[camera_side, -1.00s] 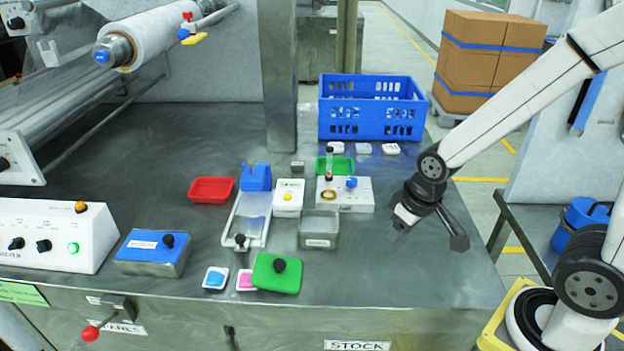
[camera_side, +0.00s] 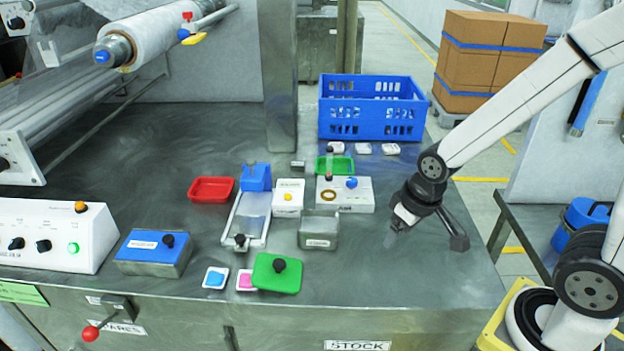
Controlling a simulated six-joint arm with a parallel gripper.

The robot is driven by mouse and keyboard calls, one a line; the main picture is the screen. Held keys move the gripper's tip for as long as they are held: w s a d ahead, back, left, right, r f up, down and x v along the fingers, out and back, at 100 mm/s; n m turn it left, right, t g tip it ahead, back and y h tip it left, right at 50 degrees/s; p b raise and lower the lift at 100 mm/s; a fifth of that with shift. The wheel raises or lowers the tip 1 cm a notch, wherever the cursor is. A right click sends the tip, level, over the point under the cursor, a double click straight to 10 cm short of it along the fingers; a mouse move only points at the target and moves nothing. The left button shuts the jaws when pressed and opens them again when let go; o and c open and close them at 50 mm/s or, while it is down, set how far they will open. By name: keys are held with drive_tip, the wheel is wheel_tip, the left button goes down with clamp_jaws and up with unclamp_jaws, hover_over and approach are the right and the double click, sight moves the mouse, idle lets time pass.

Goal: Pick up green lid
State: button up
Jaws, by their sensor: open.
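The green lid (camera_side: 277,273) lies near the front edge of the metal table, with a black round knob on top. It partly covers a small white dish with pink contents (camera_side: 245,281). My gripper (camera_side: 398,229) is open and empty, low over the right part of the table, well to the right of and behind the lid. An open metal box (camera_side: 318,231) stands between the lid and my gripper.
A blue-lidded box (camera_side: 152,250) and a dish with blue contents (camera_side: 215,278) are left of the lid. A white device with a blue knob (camera_side: 346,196), a red tray (camera_side: 211,189), a green tray (camera_side: 335,164) and a blue crate (camera_side: 373,108) stand farther back. The table's right front is clear.

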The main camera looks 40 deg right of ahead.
idle(0.3)
drive_tip(key=n+g, duration=0.2)
drive_tip(key=n, duration=0.6)
hover_over(278, 262)
drive_tip(key=s, duration=0.1)
drive_tip(key=f, duration=0.5)
drive_tip(key=shift+d, duration=0.25)
drive_tip(key=shift+w+a+f+n+g, duration=0.25)
drive_tip(key=shift+w+a+n+g, duration=0.05)
drive_tip(key=shift+a+n, duration=0.2)
drive_tip(key=shift+w+d+f, duration=0.1)
drive_tip(key=shift+f, duration=1.85)
drive_tip(key=shift+w+d+f, duration=0.1)
drive_tip(key=shift+f, duration=1.8)
clamp_jaws()
